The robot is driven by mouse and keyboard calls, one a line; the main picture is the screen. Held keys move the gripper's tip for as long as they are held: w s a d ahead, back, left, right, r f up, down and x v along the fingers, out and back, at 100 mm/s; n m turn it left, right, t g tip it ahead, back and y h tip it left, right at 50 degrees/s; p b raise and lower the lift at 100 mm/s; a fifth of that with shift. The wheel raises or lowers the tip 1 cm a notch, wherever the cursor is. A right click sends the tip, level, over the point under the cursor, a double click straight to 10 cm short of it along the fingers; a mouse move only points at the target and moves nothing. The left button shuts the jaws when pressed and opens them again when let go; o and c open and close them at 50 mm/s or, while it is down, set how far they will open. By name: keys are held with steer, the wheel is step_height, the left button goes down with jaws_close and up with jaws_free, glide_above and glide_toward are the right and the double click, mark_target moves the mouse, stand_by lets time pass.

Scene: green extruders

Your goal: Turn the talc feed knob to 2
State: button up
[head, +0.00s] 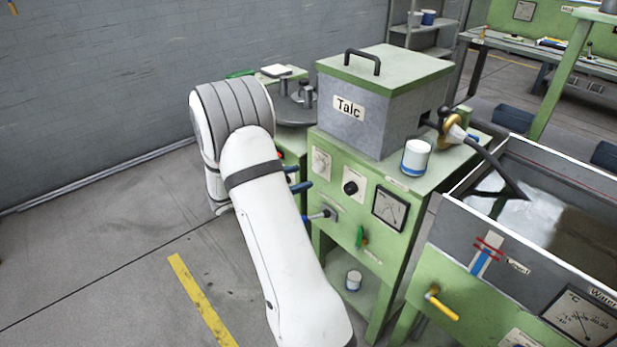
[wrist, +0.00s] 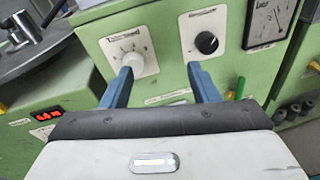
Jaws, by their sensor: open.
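The talc machine is a green cabinet (head: 374,240) with a grey box marked "Talc" (head: 347,107) on top. Its front has a pale knob on a white scale plate (head: 321,162) at left, which also shows as a pale knob (wrist: 130,62) in the wrist view. The label above it is too blurred to read surely, and I cannot tell its setting. My gripper (head: 296,178) is open and empty in front of the panel. In the wrist view its blue fingers (wrist: 159,70) are spread; the left one overlaps the pale knob's lower edge, contact unclear.
A black knob (head: 351,188) and a square gauge (head: 390,208) sit to the right on the panel. A green lever (head: 361,237) is below. A white cup (head: 415,158) stands on the cabinet. A trough (head: 470,235) is at right. Floor at left is clear.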

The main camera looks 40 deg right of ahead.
mark_target(315, 169)
steer(key=w+d+f+n+t+h, duration=0.1)
steer(key=w+f+n+t+h, duration=0.1)
steer(key=w+f+n, duration=0.15)
steer(key=shift+m, duration=0.25)
steer(key=d, duration=0.5)
steer(key=w+d+f, duration=0.1)
steer(key=d, duration=0.2)
steer(key=shift+b, duration=0.4)
